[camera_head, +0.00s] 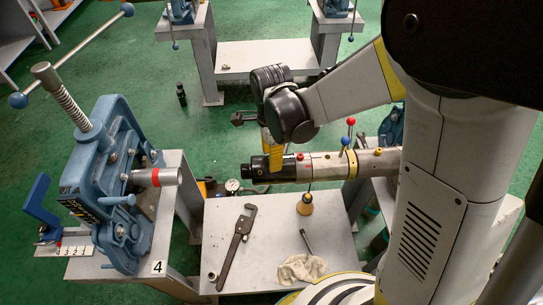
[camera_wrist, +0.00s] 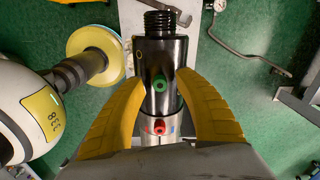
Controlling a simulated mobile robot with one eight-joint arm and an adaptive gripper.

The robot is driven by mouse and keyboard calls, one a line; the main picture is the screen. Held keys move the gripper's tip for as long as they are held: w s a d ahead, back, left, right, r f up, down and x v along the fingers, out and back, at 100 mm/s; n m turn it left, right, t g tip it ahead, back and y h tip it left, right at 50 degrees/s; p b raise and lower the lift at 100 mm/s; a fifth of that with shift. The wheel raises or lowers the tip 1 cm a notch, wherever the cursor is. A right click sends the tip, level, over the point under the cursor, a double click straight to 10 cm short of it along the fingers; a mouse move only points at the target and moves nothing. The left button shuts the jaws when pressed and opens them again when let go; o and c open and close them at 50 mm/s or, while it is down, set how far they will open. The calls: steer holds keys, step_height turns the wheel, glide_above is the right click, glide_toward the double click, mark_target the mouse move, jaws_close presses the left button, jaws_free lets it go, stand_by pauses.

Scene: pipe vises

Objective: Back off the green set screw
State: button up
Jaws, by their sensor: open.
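The green set screw (camera_wrist: 160,84) is a small green ring with a dark centre on the black section of a pipe (camera_wrist: 150,58), in the wrist view. My gripper (camera_wrist: 161,79) is open, its yellow fingers on either side of the pipe, with the screw between their tips. I cannot tell whether the fingers touch the pipe. A red screw (camera_wrist: 159,127) sits nearer my palm on the silver section. In the head view my gripper (camera_head: 272,152) reaches down over the pipe's black end (camera_head: 258,170), and the green screw is not discernible there.
A wrench (camera_head: 237,240) and a rag (camera_head: 300,269) lie on the low grey table (camera_head: 270,215).

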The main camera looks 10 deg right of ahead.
jaws_close()
steer(key=shift+n, duration=0.3)
